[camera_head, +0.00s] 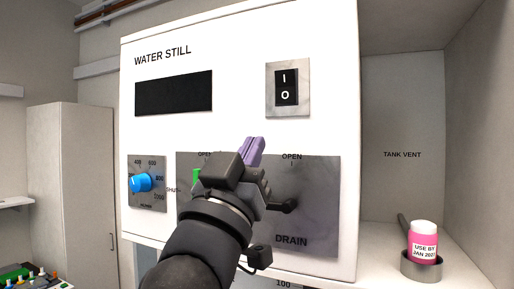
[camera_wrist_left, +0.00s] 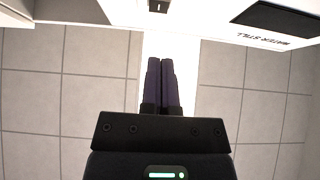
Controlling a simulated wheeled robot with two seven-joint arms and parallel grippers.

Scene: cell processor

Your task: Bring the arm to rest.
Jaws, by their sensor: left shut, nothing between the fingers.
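My left gripper (camera_head: 252,152) is in front of the lower panel of the white water still (camera_head: 235,60), its purple fingers pointing up and away. In the left wrist view the two purple fingers (camera_wrist_left: 160,85) lie side by side, shut and empty. The arm comes up from the bottom and hides part of the grey panel, including much of a green part (camera_head: 196,176). My right gripper is in neither view.
The still has a blue knob (camera_head: 140,183), a rocker switch (camera_head: 287,88), a dark display (camera_head: 174,93) and a black drain handle (camera_head: 285,206) close beside my gripper. A pink-filled bottle (camera_head: 423,240) stands in a grey holder (camera_head: 421,270) at right. Tiled floor (camera_wrist_left: 60,100) shows below.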

